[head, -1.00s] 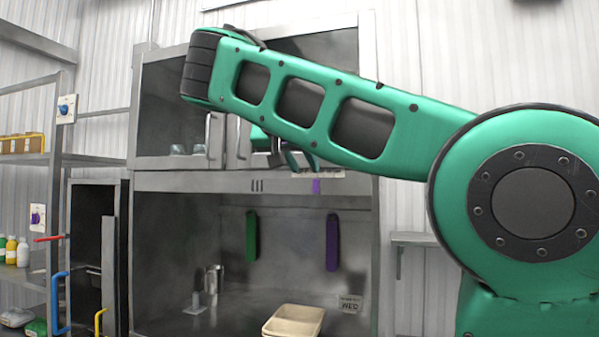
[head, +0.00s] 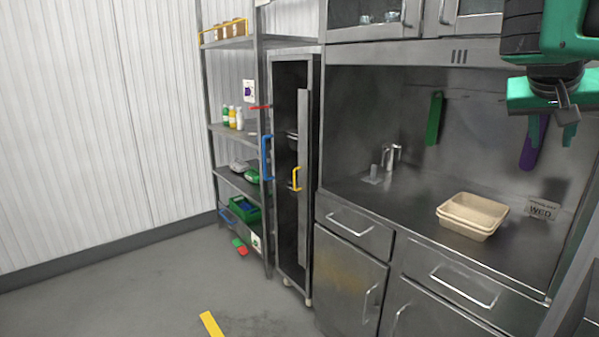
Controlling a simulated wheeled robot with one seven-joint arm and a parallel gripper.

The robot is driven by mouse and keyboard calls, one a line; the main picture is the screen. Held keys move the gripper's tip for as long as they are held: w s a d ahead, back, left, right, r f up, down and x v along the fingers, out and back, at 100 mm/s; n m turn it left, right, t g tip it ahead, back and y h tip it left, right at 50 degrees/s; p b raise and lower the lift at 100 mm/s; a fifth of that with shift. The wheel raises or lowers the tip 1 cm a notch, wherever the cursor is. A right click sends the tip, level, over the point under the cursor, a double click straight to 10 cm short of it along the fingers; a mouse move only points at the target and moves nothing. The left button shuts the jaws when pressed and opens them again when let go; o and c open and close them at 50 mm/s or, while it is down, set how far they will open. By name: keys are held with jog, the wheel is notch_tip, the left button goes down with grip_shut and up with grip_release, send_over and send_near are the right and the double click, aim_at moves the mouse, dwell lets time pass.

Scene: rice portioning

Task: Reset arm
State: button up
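My gripper (head: 553,139) is at the upper right of the head view, hanging below the black and green end of my arm. Its two teal fingers point down and stand apart, with nothing seen between them. It is in front of the back wall of the steel counter niche, above and right of the beige tray (head: 472,213) in the picture. The rest of my arm is mostly outside the frame.
A steel counter (head: 410,200) carries the tray, a tap and a "WED" sign (head: 543,210). Green (head: 434,118) and purple (head: 528,148) boards hang behind. A narrow cabinet (head: 313,180) stands open beside a shelf rack (head: 232,130). The floor at left is mostly clear.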

jog(key=s+f+g+y, duration=0.2)
jog(key=s+f, duration=0.4)
jog(key=f, duration=0.4)
jog(key=s+f+g+y, duration=0.1)
jog(key=s+f+y, duration=0.1)
jog(key=s+f, duration=0.55)
jog(key=s+a+f+g+y, duration=0.1)
jog(key=s+a+f+y, duration=0.1)
jog(key=s+f, duration=0.3)
jog(key=s+a+f+n+g+y, duration=0.1)
jog(key=s+a+f+y, duration=0.1)
jog(key=s+a+f, duration=0.3)
notch_tip(320, 180, down, 4)
jog(key=shift+s+r+g, duration=0.1)
jog(key=shift+s+g, duration=0.25)
jog(key=shift+g, duration=0.05)
jog(key=shift+w+f, duration=0.2)
jog(key=shift+w, duration=0.45)
